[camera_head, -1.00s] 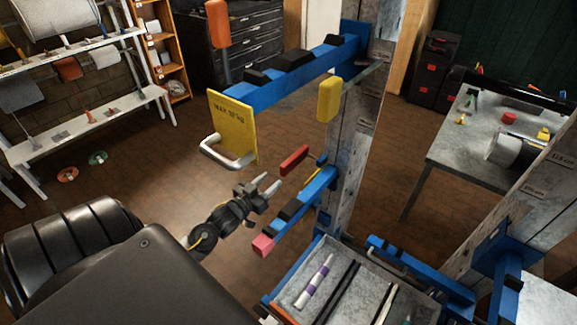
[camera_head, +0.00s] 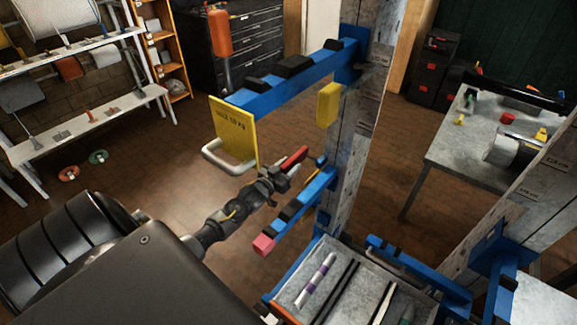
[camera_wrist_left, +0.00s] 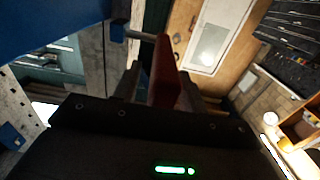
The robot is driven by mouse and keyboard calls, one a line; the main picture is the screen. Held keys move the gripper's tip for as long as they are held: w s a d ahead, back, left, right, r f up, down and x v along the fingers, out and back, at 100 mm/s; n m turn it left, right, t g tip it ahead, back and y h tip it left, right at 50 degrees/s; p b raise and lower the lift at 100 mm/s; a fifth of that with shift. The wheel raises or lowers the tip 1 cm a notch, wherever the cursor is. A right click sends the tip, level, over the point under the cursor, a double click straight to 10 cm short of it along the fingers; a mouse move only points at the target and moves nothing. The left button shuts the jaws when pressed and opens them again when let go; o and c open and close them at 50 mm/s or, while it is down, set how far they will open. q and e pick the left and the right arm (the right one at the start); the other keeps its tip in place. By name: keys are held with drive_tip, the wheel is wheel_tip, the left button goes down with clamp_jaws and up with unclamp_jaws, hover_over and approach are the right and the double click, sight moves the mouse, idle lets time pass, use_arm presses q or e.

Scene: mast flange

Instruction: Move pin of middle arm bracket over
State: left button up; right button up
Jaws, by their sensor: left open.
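A red pin handle (camera_head: 293,159) is near the mast, just above the lower blue arm (camera_head: 300,205) with the pink end. In the left wrist view the red handle (camera_wrist_left: 165,72) stands upright between the fingers, and a thin grey shaft (camera_wrist_left: 140,36) runs from it towards a blue part (camera_wrist_left: 45,22) at upper left. My left gripper (camera_head: 285,173) is open, with its fingertips at the red handle's near end. I cannot tell whether the fingers touch it. A yellow handle (camera_head: 328,102) is higher, below the upper blue arm (camera_head: 290,82).
A yellow plate (camera_head: 233,128) with a white loop handle closes the upper arm's end, above my left gripper. A grey tray (camera_head: 340,275) with pens lies below the mast. A workbench (camera_head: 470,150) is at right.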

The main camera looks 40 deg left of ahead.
use_arm(q)
clamp_jaws()
drive_tip(key=d, duration=0.2)
drive_tip(key=shift+d+p, duration=0.35)
drive_tip(key=shift+d, duration=0.05)
unclamp_jaws()
